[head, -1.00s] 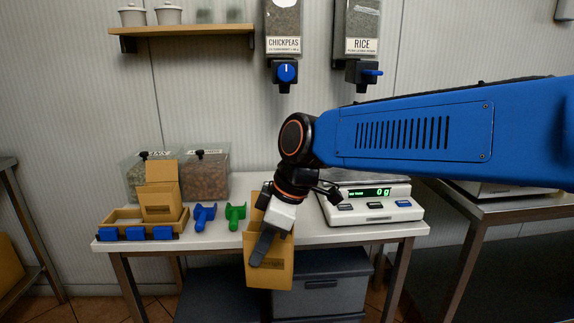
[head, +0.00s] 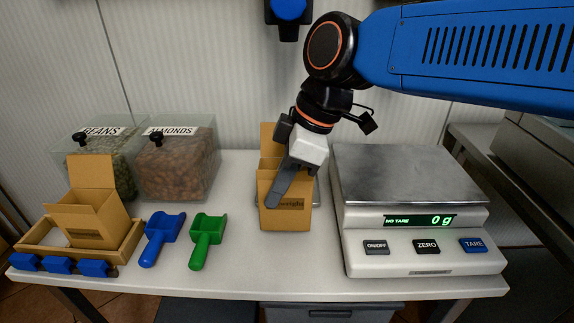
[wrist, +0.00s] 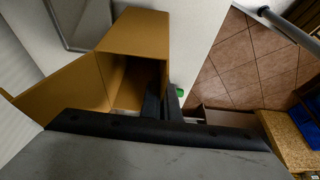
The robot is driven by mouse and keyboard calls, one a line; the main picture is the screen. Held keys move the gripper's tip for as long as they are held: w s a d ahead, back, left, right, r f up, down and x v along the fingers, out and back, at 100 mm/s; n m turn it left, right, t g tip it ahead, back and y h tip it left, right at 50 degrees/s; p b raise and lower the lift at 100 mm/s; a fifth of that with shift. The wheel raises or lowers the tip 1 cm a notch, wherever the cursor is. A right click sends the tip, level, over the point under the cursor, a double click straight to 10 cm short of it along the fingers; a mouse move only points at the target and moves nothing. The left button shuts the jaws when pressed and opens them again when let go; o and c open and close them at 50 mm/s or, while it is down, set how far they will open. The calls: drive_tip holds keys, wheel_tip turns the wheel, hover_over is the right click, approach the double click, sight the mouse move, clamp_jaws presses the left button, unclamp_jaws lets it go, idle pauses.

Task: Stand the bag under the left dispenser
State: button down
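The open brown bag (head: 285,215) is upright over the table, below and slightly left of the left dispenser (head: 288,10), of which only the blue knob and dark spout show. My gripper (head: 278,190) is at the bag's front. In the wrist view, my gripper's dark fingers (wrist: 162,100) close on one wall of the bag (wrist: 135,35), which looks empty inside. A flat metal tray (head: 314,190) shows behind the bag; its rim also shows in the wrist view (wrist: 68,35). I cannot tell whether the bag's bottom touches the table.
A scale (head: 415,190) reading 0 g stands close on the right. A green scoop (head: 208,240) and a blue scoop (head: 160,238) lie on the left. A wooden tray (head: 128,243) holds another bag. Bins of beans (head: 95,165) and almonds (head: 180,165) stand behind.

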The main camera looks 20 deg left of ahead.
drive_tip(key=w+a+f, duration=0.1)
drive_tip(key=w, duration=0.5)
drive_tip(key=w+a+f, duration=0.1)
drive_tip(key=w, duration=0.5)
drive_tip(key=shift+w+a+f, duration=0.15)
drive_tip(key=shift+a+f, duration=0.2)
drive_tip(key=shift+a, duration=0.05)
drive_tip(key=shift+f, duration=0.3)
idle(0.7)
drive_tip(key=c, duration=1.9)
unclamp_jaws()
drive_tip(key=shift+c, duration=0.2)
drive_tip(key=shift+r, duration=0.1)
